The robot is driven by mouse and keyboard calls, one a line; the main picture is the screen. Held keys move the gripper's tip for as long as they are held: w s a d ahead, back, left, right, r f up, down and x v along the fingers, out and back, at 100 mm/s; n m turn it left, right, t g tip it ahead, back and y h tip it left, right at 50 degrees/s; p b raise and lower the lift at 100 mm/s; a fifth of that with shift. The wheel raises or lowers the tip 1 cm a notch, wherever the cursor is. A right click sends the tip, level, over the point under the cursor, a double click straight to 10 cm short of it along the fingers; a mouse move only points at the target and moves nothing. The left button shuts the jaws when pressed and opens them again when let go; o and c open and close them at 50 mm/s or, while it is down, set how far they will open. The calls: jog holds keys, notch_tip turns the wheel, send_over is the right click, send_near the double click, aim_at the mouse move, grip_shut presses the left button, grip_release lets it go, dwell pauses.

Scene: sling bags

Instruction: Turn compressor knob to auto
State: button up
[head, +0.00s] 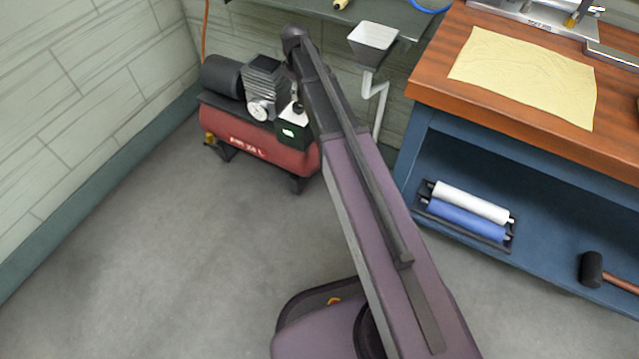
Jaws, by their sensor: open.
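The red air compressor (258,140) stands on the floor against the wall, left of my arm. It has a dark motor, a finned pump and a round white-faced gauge (259,110). A dark control box (292,132) with a pale top and a small green label sits at its right end. A small dark knob (298,107) shows on the box; its setting is too small to read. My arm reaches over the compressor's right end. My gripper (294,82) is open, a dark shape just above the box. Its fingers are largely hidden, and contact with the knob cannot be judged.
A blue workbench (420,150) with a wooden top stands at right, carrying a yellow cloth (525,78). Its shelf holds white and blue rolls (468,205) and a black mallet (592,270). A funnel (372,42) stands behind my arm. The floor at left is clear.

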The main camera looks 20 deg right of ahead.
aim_at(299, 105)
jog(key=shift+r+p, duration=3.8)
jog(key=shift+r, duration=0.35)
jog(key=s+f+m+b, duration=1.2)
jog(key=s+f+b, duration=1.4)
jog(key=shift+a+f, duration=0.25)
jog(key=shift+a, duration=0.05)
notch_tip(299, 105, up, 53)
jog(key=p, duration=5.2)
jog(key=shift+f, duration=0.2)
